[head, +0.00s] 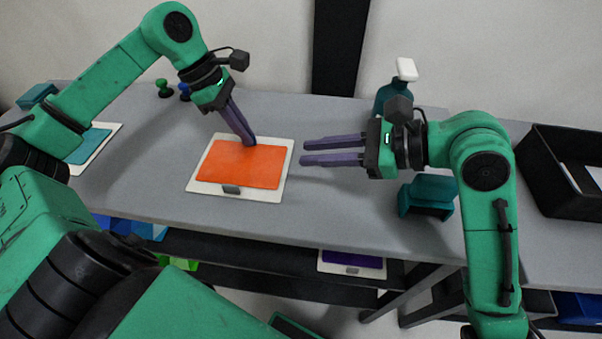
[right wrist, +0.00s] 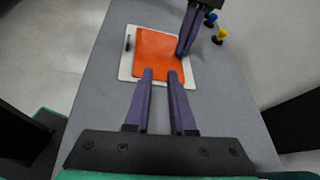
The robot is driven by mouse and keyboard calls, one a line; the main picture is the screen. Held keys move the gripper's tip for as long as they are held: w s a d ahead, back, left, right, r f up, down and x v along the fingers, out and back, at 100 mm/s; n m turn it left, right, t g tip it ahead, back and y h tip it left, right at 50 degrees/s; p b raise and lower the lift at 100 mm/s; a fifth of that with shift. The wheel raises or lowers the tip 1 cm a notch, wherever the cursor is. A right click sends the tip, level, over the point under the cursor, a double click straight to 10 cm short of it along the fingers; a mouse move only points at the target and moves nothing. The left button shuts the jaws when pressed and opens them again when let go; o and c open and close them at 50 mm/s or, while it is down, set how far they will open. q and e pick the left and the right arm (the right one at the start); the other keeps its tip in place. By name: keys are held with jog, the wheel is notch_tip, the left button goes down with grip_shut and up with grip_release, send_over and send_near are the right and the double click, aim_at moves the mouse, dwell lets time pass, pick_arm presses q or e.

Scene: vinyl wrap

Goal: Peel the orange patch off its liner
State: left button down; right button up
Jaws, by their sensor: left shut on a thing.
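The orange patch (head: 243,166) lies flat on its white liner (head: 206,188) on the grey table, with a small grey tab at the liner's near edge. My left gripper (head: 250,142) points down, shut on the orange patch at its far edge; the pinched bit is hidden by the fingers. My right gripper (head: 303,152) is open and empty, to the right of the liner, its fingers pointing left toward it. In the right wrist view, the orange patch (right wrist: 153,52) lies beyond the right fingertips (right wrist: 160,73), and the left gripper (right wrist: 182,50) stands at its edge.
A teal patch on a white liner (head: 98,145) lies at the far left. Small knobbed items (head: 163,88) stand at the back. A teal spray bottle (head: 385,95) and a teal block (head: 427,195) are near my right arm. A black bin (head: 560,172) stands at right.

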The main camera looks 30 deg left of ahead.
aim_at(238, 186)
jog(key=s, duration=0.1)
jog(key=s+f+g, duration=0.1)
jog(key=s, duration=0.1)
jog(key=s+g, duration=0.1)
jog(key=shift+s+a+f, duration=0.15)
jog(key=shift+s+a, duration=0.15)
jog(key=shift+s, duration=0.05)
jog(key=shift+s+a+f+m+g, duration=0.15)
jog(key=shift+s+a+m+g, duration=0.1)
jog(key=shift+m+g, duration=0.05)
jog(key=x, duration=1.1)
jog(key=shift+w+a+f, duration=0.1)
jog(key=shift+a+f, duration=0.05)
jog(key=shift+f, duration=0.05)
grip_shut()
pick_arm(q)
jog(key=shift+r, duration=0.65)
dwell(0.4)
jog(key=shift+r, duration=3.5)
pick_arm(e)
jog(key=shift+o, duration=1.4)
grip_release()
